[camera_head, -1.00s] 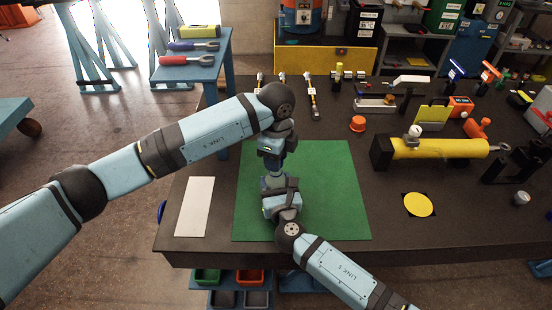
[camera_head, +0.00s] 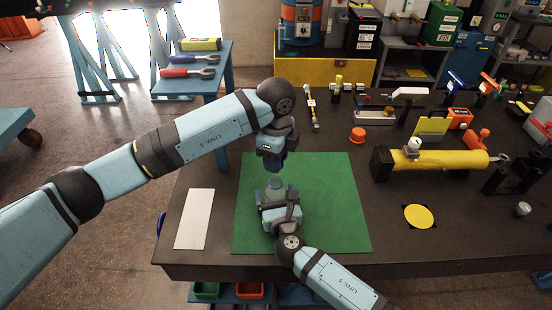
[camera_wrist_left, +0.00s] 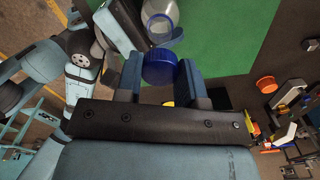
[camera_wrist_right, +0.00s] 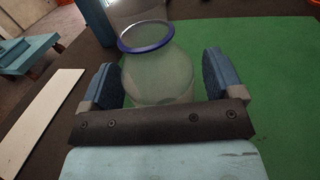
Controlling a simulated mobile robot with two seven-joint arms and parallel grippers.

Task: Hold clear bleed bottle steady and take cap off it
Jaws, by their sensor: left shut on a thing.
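The clear bottle (camera_head: 274,184) stands upright over the green mat, and its round body and blue neck ring show in the right wrist view (camera_wrist_right: 158,72). My right gripper (camera_wrist_right: 162,80) has its fingers around the body, one on each side. In the head view my right gripper (camera_head: 280,205) hides most of the bottle. My left gripper (camera_head: 272,168) is above the bottle, pointing down. In the left wrist view the blue cap (camera_wrist_left: 160,66) is between the fingers of my left gripper (camera_wrist_left: 162,78), shut on it. A gap separates the cap from the bottle.
The green mat (camera_head: 335,205) is bare to the right of the bottle. A white strip (camera_head: 194,218) lies left of it. An orange cap (camera_head: 357,134), a yellow cylinder (camera_head: 440,161) and a yellow disc (camera_head: 419,216) are further right on the dark bench.

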